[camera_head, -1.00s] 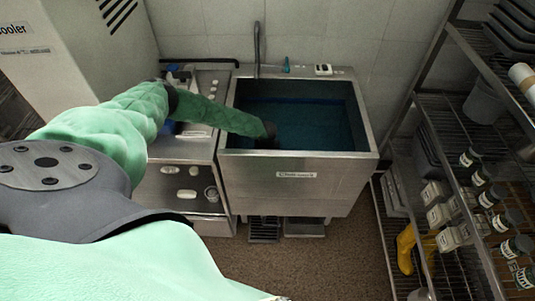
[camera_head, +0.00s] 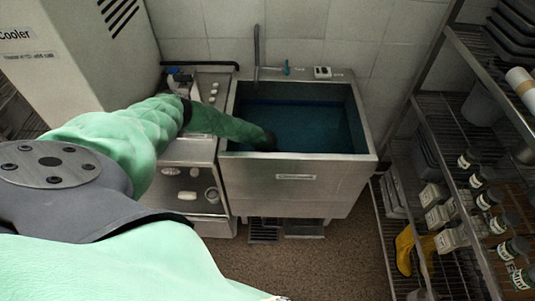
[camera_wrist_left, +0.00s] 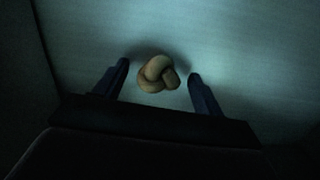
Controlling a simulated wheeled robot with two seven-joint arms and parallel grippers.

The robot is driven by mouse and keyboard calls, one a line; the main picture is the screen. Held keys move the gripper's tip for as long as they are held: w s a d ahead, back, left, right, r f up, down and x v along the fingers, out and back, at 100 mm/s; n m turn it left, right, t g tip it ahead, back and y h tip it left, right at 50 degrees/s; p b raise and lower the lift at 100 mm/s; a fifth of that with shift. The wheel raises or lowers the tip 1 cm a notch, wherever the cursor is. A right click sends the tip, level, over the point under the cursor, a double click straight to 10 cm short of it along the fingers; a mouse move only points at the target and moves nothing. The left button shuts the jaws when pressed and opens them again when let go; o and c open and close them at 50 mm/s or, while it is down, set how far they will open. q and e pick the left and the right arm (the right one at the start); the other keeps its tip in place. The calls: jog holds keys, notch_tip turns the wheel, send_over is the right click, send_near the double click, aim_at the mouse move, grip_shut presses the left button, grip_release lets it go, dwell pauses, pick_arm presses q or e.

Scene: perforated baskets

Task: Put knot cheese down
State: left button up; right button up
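The knot cheese (camera_wrist_left: 158,74) is a small tan knotted piece. In the left wrist view it shows against the pale, dim floor of the vat, between the two dark fingers of my left gripper (camera_wrist_left: 158,67). The fingers are spread, with a visible gap on both sides of the cheese. In the head view my left arm reaches over the front left of the steel vat (camera_head: 297,188). Its dark end dips inside, and the fingers and cheese are hidden there. My right gripper is not in view.
The vat holds blue-looking liquid (camera_head: 310,122). A steel counter (camera_head: 181,152) with small items stands to its left. A wire shelf rack with jars (camera_head: 488,199) and yellow boots (camera_head: 405,250) stands at the right. The brown floor (camera_head: 335,268) in front is clear.

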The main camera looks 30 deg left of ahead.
pick_arm(q)
jog(key=shift+r, duration=0.15)
notch_tip(320, 180, up, 12)
jog(key=s+b, duration=0.1)
jog(key=b, duration=0.2)
jog(key=shift+s+d, duration=0.15)
jog(key=shift+d, duration=0.15)
dwell(0.6)
